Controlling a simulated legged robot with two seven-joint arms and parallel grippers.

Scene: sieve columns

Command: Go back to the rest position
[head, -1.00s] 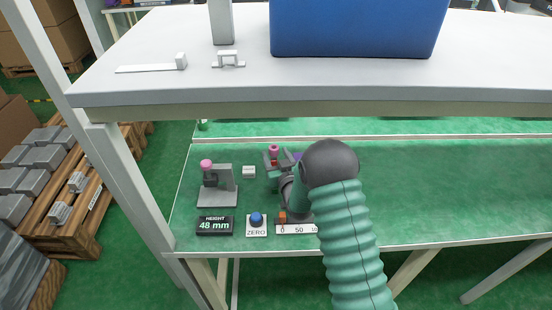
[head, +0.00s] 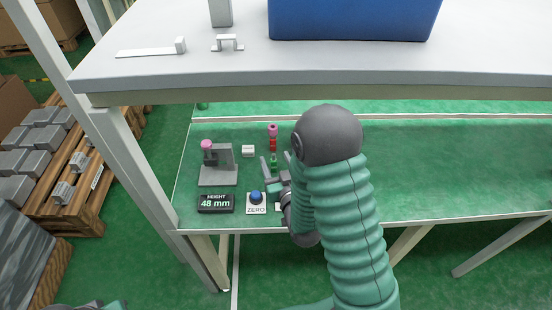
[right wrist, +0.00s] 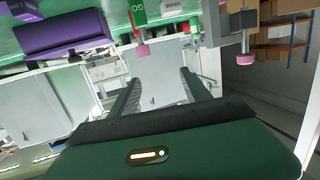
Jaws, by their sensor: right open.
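My right gripper (head: 272,174) is over the left part of the green lower bench (head: 440,165), its sleeved arm reaching in from the bottom. In the right wrist view its two fingers (right wrist: 161,84) are spread with nothing between them. A red piece with a pink knob (head: 272,140) stands just beyond the fingers, with a green piece (head: 274,161) close to them. I cannot tell whether the fingers touch the green piece. The wrist view also shows a purple block (right wrist: 65,35).
A grey height gauge with a pink tip (head: 218,168) stands left of the gripper, behind a "48 mm" display (head: 215,204) and a blue ZERO button (head: 256,198). A white shelf (head: 180,75) with a blue bin (head: 350,18) overhangs the bench. The bench's right side is clear.

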